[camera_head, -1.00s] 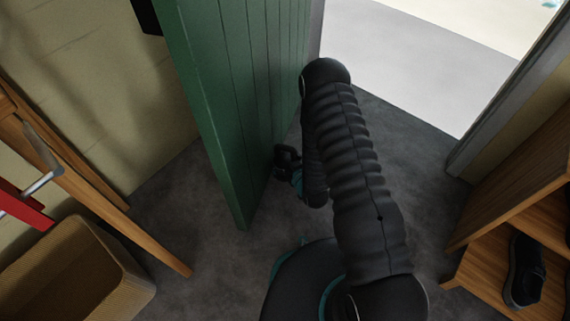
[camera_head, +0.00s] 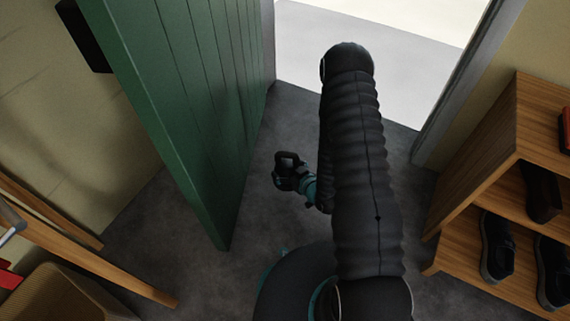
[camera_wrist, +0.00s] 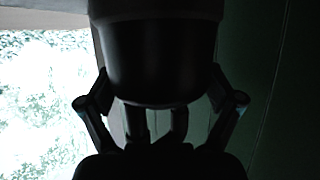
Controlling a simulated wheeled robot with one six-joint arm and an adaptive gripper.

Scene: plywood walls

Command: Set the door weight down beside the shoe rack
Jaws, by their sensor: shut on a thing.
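The door weight (camera_wrist: 155,60) is a dark, rounded block that fills the upper middle of the wrist view. My gripper (camera_head: 292,178) is shut on it, with a finger on each side in the wrist view. In the head view the weight (camera_head: 286,160) is a small black shape at the end of my arm, right of the green door; its height above the floor is hard to tell. The shoe rack (camera_head: 481,148) is wooden and stands at the right, well apart from the weight. Dark shoes sit on its shelves.
The green door (camera_head: 185,110) stands open left of my arm, before a bright doorway (camera_head: 370,60). A wooden-legged piece (camera_head: 110,270) and a woven basket (camera_head: 60,298) are at lower left. Grey floor (camera_head: 405,190) is clear between my arm and the rack.

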